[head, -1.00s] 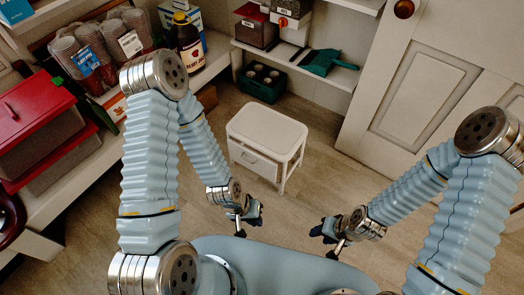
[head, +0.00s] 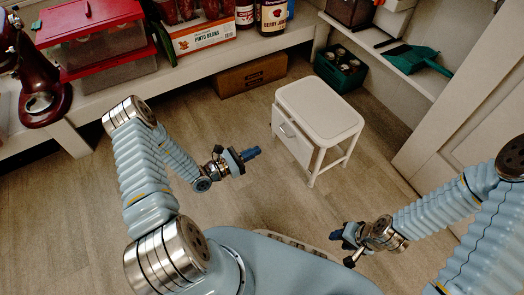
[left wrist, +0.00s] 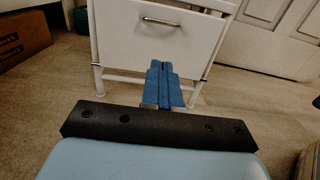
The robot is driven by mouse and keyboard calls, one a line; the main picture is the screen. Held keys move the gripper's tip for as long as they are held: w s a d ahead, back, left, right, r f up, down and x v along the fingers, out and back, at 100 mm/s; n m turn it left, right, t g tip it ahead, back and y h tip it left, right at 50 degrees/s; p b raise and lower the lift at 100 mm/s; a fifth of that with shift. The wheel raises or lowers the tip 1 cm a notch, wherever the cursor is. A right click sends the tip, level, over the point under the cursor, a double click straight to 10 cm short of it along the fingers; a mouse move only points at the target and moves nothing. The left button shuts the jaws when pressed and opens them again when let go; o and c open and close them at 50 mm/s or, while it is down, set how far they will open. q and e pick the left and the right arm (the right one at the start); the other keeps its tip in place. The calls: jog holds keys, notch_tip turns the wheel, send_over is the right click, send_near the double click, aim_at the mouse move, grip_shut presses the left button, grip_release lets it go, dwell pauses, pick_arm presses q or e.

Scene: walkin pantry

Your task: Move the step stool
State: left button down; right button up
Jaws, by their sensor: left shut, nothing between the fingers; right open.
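The step stool (head: 318,112) is a small white stool with a flat rimmed top and a drawer with a metal handle in its front. It stands upright on the floor, right of centre in the head view. In the left wrist view its drawer front (left wrist: 155,42) is straight ahead, with the handle above my fingers. My left gripper (head: 253,153) is shut and empty, a short way left of the stool and pointing toward it. Its blue fingers (left wrist: 165,84) are together. My right gripper (head: 341,240) is open and empty, low and in front of the stool.
A low shelf at the back left holds red-lidded bins (head: 93,35) and a pinto beans box (head: 205,38). Below it is a brown carton (head: 249,75). A dark green crate (head: 340,70) stands behind the stool. A white door (head: 462,125) is at right. Floor at left is clear.

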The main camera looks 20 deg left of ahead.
pick_arm(q)
jog(key=b+x, duration=0.1)
jog(key=x, duration=1.1)
jog(key=shift+d, duration=0.25)
pick_arm(e)
jog(key=shift+f, duration=0.75)
pick_arm(q)
jog(key=shift+w, duration=0.15)
